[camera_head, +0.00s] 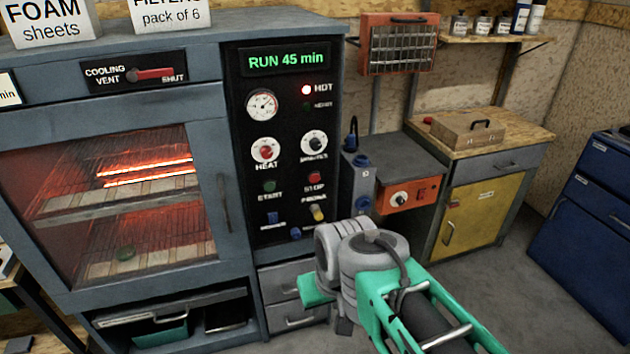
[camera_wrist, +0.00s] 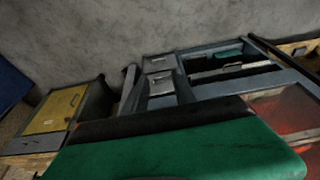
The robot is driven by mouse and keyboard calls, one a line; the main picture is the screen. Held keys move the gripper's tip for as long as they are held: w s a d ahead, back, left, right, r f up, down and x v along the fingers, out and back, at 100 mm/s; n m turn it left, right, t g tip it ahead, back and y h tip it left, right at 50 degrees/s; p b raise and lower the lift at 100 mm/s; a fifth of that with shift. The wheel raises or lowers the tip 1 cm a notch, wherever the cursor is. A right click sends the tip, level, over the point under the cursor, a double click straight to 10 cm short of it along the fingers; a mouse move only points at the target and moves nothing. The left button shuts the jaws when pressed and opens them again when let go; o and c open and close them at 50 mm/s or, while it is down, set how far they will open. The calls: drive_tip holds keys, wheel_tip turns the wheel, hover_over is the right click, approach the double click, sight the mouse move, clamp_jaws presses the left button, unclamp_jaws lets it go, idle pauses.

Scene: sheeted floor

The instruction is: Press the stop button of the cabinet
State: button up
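The cabinet (camera_head: 160,95) is a large grey-blue oven with a glowing red interior behind a glass door, at the left in the head view. Its black control panel (camera_head: 262,150) shows "RUN 45 min" in green, with a red lamp lit beside "HOT". The red stop button (camera_head: 315,177) is above the word "STOP", right of the green start button (camera_head: 269,186). My arm's grey and teal wrist shows below and right of the panel, apart from the stop button in the picture. I cannot make out my gripper's fingers in either view.
Right of the cabinet stand a grey bench unit with an orange box (camera_head: 408,196) and a yellow-doored cupboard (camera_head: 468,215). Open floor (camera_head: 500,285) lies at the lower right.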

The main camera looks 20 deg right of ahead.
clamp_jaws()
idle(1.4)
